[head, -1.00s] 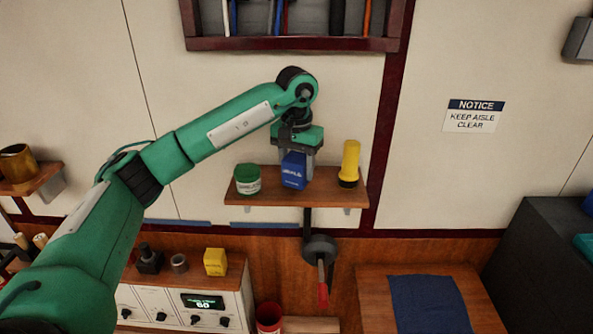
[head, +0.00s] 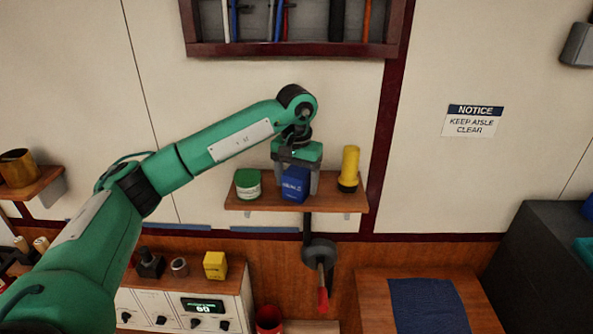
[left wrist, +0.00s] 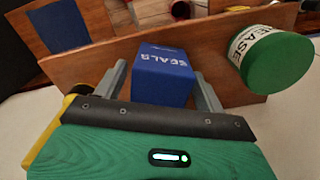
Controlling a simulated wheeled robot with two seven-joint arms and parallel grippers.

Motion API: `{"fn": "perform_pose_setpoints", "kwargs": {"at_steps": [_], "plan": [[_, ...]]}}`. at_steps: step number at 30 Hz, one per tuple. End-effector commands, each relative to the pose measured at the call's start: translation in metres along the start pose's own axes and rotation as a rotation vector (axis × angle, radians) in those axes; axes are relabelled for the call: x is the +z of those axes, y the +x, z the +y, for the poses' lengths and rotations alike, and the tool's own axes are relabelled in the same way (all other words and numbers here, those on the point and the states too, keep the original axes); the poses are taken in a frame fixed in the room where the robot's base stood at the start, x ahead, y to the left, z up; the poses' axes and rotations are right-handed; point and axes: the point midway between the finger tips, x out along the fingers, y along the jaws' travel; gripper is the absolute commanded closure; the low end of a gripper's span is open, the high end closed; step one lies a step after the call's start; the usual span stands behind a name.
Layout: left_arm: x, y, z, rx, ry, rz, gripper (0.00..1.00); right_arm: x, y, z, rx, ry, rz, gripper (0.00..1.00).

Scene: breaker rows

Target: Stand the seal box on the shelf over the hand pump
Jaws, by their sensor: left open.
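The blue seal box (head: 295,185), lettered "SEALS", stands upright on the wooden shelf (head: 330,201) above the hand pump (head: 319,254). My left gripper (head: 297,183) is open around the box, one finger on either side. In the left wrist view the box (left wrist: 164,78) sits between the two fingers of my gripper (left wrist: 162,88), with a gap visible on the finger sides. The hand pump has a red handle and hangs on the wall below the shelf. My right gripper is not in view.
On the shelf, a green-lidded grease tin (head: 248,184) stands left of the box and a yellow torch (head: 349,169) stands right of it. A wall rack (head: 290,45) hangs above. A yellow box (head: 215,265) stands on the lower unit.

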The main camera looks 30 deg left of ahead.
Motion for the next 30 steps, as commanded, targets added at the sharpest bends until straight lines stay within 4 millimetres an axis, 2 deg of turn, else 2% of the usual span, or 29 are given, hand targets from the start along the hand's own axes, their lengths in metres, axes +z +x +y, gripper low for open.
{"fn": "perform_pose_setpoints", "kwargs": {"at_steps": [2, 5, 13, 18, 24, 30], "plan": [[0.0, -0.005, 0.0, 0.0, 0.0, 0.0, 0.28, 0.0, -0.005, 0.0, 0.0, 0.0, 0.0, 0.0], [-0.001, -0.014, 0.001, 0.001, 0.0, 0.004, 0.28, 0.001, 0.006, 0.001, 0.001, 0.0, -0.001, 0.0], [-0.001, -0.065, 0.0, 0.001, -0.001, 0.006, 0.28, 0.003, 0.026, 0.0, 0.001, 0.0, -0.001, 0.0], [-0.001, -0.088, 0.0, -0.001, -0.001, 0.005, 0.28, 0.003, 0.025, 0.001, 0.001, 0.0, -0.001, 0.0], [-0.001, -0.109, 0.0, 0.0, 0.0, 0.002, 0.28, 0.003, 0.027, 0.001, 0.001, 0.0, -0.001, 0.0], [0.0, -0.12, 0.0, 0.0, 0.0, 0.001, 0.28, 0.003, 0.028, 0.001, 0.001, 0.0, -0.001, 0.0]]}}
